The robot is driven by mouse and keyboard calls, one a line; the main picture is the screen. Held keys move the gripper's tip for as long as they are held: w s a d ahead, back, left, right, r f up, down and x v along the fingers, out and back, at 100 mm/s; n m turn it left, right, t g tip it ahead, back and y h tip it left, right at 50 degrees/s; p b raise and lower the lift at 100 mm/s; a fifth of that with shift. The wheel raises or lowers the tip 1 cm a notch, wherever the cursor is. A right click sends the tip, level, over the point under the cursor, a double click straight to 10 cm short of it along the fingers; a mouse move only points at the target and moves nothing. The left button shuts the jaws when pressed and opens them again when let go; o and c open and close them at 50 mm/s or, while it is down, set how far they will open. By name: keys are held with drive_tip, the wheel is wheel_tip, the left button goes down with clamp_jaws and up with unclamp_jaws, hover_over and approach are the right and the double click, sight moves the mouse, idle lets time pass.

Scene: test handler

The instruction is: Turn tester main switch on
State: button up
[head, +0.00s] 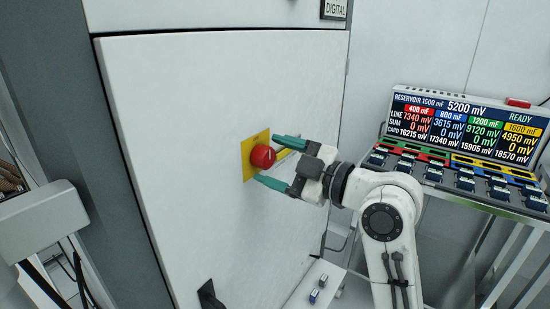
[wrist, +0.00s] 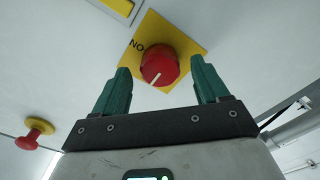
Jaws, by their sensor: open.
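The main switch is a round red knob (head: 263,157) on a yellow plate (head: 247,147) on the white cabinet door. In the wrist view the red knob (wrist: 160,64) has a white pointer line aimed toward its lower left, and the yellow plate (wrist: 190,40) carries black letters reading "NO". My gripper (head: 272,160) is open, with green fingers to either side of the knob in the head view. In the wrist view my gripper (wrist: 162,85) has the knob lying between and just beyond the fingertips. Gaps show on both sides, and I cannot see contact.
A red mushroom-shaped button (wrist: 35,132) on a yellow base sits at the left in the wrist view. A tester display (head: 465,125) and a rack of blue modules (head: 465,182) stand at the right. A dark handle (head: 210,295) is low on the door.

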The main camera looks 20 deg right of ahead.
drive_tip(key=shift+w+a, duration=0.2)
drive_tip(key=shift+c, duration=0.5)
drive_tip(key=c, duration=1)
drive_tip(key=shift+o, duration=0.2)
